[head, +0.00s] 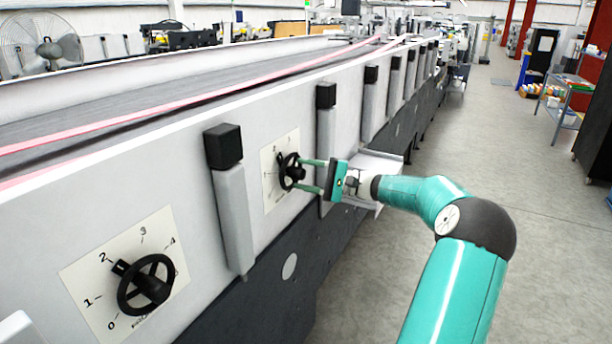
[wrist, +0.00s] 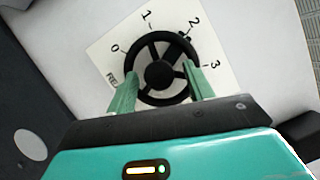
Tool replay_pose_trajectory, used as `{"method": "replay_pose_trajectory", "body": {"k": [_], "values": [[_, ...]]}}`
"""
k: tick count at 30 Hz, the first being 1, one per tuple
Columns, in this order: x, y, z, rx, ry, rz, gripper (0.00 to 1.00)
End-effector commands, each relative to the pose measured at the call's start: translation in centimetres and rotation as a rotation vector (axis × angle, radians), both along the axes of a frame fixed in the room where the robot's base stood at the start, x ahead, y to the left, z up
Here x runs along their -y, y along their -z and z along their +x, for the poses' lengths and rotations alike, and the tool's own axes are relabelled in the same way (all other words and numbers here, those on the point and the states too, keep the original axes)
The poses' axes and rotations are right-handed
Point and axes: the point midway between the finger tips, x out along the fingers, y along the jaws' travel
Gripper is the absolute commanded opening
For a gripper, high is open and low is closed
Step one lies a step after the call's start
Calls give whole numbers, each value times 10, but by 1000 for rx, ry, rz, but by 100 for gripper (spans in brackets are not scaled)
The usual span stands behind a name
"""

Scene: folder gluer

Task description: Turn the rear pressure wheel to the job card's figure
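The rear pressure wheel (head: 291,171) is a black spoked handwheel on a white dial plate (head: 267,192) on the machine's side. In the wrist view the wheel (wrist: 158,72) fills the middle, over a plate (wrist: 103,50) marked 0, 1, 2, 3. Its black pointer knob (wrist: 183,39) sits by the 2 mark. My gripper (head: 311,175) is at the wheel, its green fingers spread wide, one at each side of the rim in the wrist view (wrist: 160,70). Whether the fingertips press on the rim cannot be told. No job card is readable in these views.
A second handwheel (head: 144,285) on a dial numbered 0 to 4 is nearer on the same panel. A black-capped post (head: 233,200) stands between the two dials, and another (head: 326,140) is just beyond the rear wheel.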

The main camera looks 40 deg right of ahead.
Motion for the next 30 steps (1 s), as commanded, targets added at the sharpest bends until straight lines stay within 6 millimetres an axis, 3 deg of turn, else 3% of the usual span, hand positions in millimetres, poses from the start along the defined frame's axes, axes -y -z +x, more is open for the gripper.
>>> {"method": "replay_pose_trajectory", "body": {"k": [8, 24, 30], "values": [[6, 1, -6, 0, 1, 0, 52], [76, 15, -87, -1, 2, 0, 52], [88, 17, -102, 0, 1, 0, 52]]}}
